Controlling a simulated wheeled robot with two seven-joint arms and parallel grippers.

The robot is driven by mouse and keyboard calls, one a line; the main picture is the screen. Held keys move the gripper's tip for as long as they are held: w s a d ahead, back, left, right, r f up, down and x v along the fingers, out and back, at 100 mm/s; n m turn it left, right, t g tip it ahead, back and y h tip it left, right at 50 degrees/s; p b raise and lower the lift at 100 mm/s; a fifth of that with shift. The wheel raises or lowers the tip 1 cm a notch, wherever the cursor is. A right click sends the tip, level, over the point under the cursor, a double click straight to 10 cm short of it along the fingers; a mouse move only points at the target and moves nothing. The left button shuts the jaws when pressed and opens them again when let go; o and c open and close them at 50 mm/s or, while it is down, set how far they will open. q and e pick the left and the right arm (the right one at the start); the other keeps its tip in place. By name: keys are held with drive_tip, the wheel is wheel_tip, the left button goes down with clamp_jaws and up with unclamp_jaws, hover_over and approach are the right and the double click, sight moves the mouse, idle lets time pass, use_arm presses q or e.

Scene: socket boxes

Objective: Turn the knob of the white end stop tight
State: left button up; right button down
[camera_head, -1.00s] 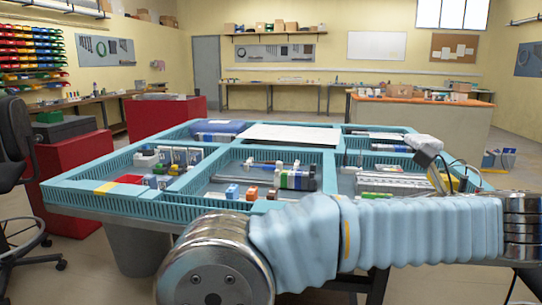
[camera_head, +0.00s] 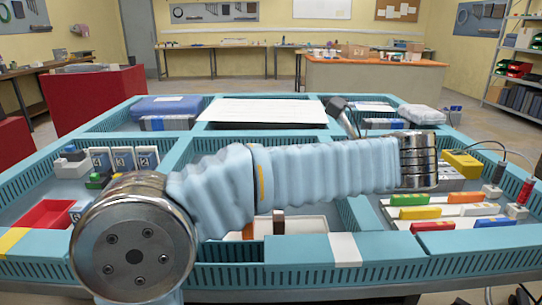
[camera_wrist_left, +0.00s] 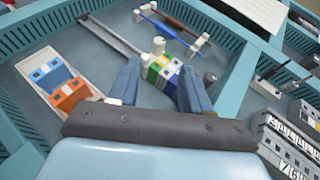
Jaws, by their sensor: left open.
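In the left wrist view my left gripper (camera_wrist_left: 158,95) is open, its two blue fingers on either side of a row of terminal blocks (camera_wrist_left: 160,72) in green, yellow, blue and white. A small white piece with a rounded top (camera_wrist_left: 158,45) stands at the far end of this row; it looks like the white end stop with its knob. The fingers are nearer the camera than it, and I cannot tell whether they touch the blocks. In the head view my left arm hides the row and the gripper. My right gripper is not in view.
A metal rail (camera_wrist_left: 110,38) runs beyond the row. A white tray with blue and orange blocks (camera_wrist_left: 68,93) lies left. Blue dividers (camera_head: 300,250) rise around the compartments. Coloured parts (camera_head: 445,205) fill the right compartment, and a red bin (camera_head: 45,215) stands left.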

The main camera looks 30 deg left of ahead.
use_arm(q)
drive_tip(key=p+x, duration=0.1)
drive_tip(key=x, duration=1)
drive_tip(key=shift+f, duration=0.15)
clamp_jaws()
